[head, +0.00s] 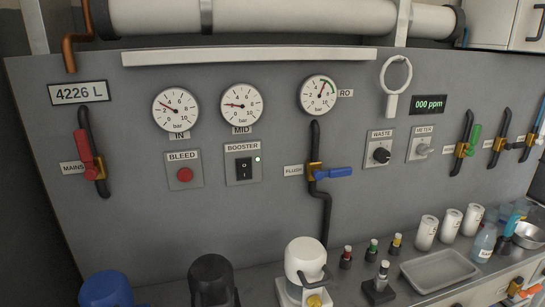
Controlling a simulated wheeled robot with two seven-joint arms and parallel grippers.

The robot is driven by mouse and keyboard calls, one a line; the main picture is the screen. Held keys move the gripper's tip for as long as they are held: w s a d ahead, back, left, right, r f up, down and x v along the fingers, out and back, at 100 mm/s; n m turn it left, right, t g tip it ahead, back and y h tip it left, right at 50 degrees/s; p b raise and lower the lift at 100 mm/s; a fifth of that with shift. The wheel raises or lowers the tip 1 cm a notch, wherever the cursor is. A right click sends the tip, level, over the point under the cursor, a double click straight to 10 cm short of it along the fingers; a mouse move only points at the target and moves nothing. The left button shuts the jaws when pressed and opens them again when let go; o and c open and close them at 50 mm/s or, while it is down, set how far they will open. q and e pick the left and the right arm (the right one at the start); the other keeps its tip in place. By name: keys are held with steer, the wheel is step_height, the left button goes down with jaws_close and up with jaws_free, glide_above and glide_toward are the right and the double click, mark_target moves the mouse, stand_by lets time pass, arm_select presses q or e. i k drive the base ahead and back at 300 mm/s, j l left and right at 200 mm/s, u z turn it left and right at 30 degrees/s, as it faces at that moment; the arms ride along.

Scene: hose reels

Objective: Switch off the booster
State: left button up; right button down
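Small white marks show on the rocker; I cannot tell which side is pressed. A small bright white lamp (257,159) shows at the plate's right edge. Nothing covers the switch. Neither of my grippers is in view.
The red BLEED button (185,174) is left of the switch, and the MID gauge (241,104) is above it. The blue-handled flush valve (333,173) is to the right. Blue, black (212,280) and white (305,262) rounded objects stand below. The panel before the switch is clear.

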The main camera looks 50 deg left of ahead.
mark_target(244, 166)
steer(key=k+u, duration=0.1)
steer(key=u, duration=1.7)
